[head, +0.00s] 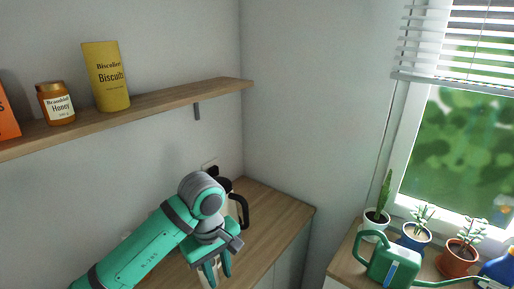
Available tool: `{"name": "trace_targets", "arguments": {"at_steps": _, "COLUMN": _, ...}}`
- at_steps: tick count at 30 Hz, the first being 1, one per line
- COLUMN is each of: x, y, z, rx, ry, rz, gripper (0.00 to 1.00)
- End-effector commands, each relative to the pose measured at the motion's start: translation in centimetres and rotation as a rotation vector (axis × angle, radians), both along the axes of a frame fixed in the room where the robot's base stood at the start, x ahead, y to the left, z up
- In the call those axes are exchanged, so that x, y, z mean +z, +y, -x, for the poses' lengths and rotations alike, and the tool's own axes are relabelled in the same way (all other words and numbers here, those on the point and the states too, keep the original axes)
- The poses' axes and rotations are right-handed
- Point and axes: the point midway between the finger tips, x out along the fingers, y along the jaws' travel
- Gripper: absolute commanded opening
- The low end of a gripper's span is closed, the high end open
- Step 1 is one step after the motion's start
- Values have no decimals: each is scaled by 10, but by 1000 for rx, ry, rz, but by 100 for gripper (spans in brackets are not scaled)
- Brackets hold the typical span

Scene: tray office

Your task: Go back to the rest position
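My arm reaches in from the bottom left of the head view, bent at a grey joint, with my gripper (217,275) pointing down over the wooden counter (278,215). Its two green fingers stand apart, with a gap showing between them. I see nothing held in it. The fingertips are close to the picture's bottom edge. A pale thing shows low behind the fingers, too covered to name.
A kettle (242,208) with a black handle stands behind my gripper, partly hidden. A shelf (165,103) above holds a honey jar (57,106) and a biscuit box (106,78). A green watering can (388,262) and potted plants (415,236) stand by the window.

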Motion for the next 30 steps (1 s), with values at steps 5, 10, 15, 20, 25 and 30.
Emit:
{"name": "trace_targets", "arguments": {"at_steps": 5, "x": -8, "y": -28, "z": -10, "rx": -45, "ry": -48, "rz": 76, "gripper": 26}}
{"name": "trace_targets", "arguments": {"at_steps": 10, "x": -15, "y": -59, "z": -21, "rx": -94, "ry": -107, "rz": 165, "gripper": 26}}
{"name": "trace_targets", "arguments": {"at_steps": 15, "x": -21, "y": -100, "z": -34, "rx": -146, "ry": -192, "rz": 284, "gripper": 26}}
{"name": "trace_targets", "arguments": {"at_steps": 20, "x": -23, "y": -155, "z": -47, "rx": -206, "ry": -317, "rz": 450, "gripper": 26}}
{"name": "trace_targets", "arguments": {"at_steps": 25, "x": -19, "y": -207, "z": -60, "rx": -239, "ry": -469, "rz": 619, "gripper": 26}}
{"name": "trace_targets", "arguments": {"at_steps": 30, "x": -13, "y": -246, "z": -68, "rx": -237, "ry": -622, "rz": 757, "gripper": 26}}
